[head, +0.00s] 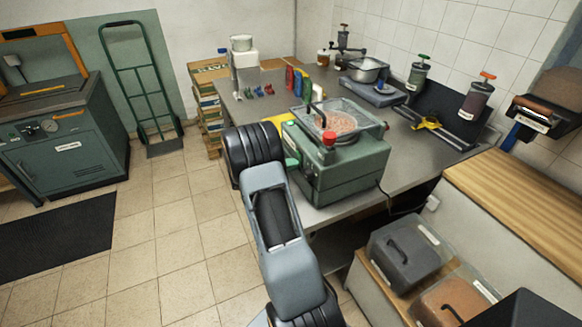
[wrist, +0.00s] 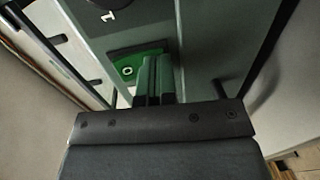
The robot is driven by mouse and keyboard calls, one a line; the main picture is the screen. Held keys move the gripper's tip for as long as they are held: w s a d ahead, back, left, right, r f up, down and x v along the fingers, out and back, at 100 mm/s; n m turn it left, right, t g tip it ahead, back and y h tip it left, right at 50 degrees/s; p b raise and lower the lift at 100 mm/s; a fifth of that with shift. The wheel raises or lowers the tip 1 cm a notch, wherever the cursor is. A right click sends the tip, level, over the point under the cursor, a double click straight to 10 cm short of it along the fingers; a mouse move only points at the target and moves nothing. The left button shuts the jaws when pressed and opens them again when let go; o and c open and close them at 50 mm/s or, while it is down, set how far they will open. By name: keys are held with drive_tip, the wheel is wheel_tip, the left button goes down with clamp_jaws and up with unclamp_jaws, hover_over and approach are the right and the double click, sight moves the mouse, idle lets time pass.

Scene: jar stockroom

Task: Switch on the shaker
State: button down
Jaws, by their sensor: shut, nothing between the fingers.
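The shaker (head: 340,170) is a green box-shaped machine on the grey bench, with a clear tray (head: 335,122) of pinkish grains on top and a red knob (head: 328,138) at its near edge. In the head view my arm hides the gripper.
The bench (head: 405,150) also holds a pan on a scale (head: 369,72), coloured scoops and a yellow-handled tool (head: 432,124). A black cable (head: 405,208) runs from the shaker's right side. Lidded bins (head: 403,255) stand at lower right. The tiled floor at left is open.

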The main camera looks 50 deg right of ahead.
drive_tip(key=f+b+v, duration=0.3)
drive_tip(key=v, duration=1)
drive_tip(key=shift+w+a+b, duration=0.15)
drive_tip(key=shift+a+b, duration=0.2)
drive_tip(key=shift+a, duration=0.1)
drive_tip(key=s+a+f+n+t+y, duration=0.1)
drive_tip(key=s+a+f+n+y, duration=0.3)
drive_tip(key=s+a+y, duration=0.35)
drive_tip(key=s+a+r+t+y+p, duration=0.2)
drive_tip(key=s+a+r+t+y, duration=0.1)
drive_tip(key=a+r, duration=0.4)
drive_tip(key=s+a+r+t+y+p, duration=0.2)
drive_tip(key=s+a+r+t+y, duration=0.2)
drive_tip(key=a+r, duration=0.4)
drive_tip(key=shift+s+r+n+t+y+p, duration=0.35)
drive_tip(key=shift+r+t+y, duration=0.15)
drive_tip(key=shift+t+y, duration=0.4)
